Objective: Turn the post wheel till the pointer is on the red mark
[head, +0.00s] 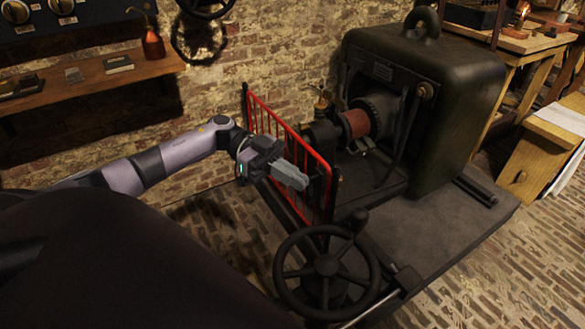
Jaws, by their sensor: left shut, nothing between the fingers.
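A dark handwheel (327,265) with spokes lies nearly flat on a post at the bottom centre of the head view. A knob (358,219) stands up from its far rim. I cannot make out a pointer or a red mark on it. My left gripper (304,183) is shut and empty. It is up and to the left of the wheel in the picture, in front of the red railing, and apart from the wheel. My right gripper is not in view.
A red railing (318,163) stands behind my left gripper. Behind it a large dark green machine (450,120) sits on a grey plinth (425,228). A small dark block with a metal rod (408,279) is right of the wheel. A wooden shelf (90,80) hangs at the upper left.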

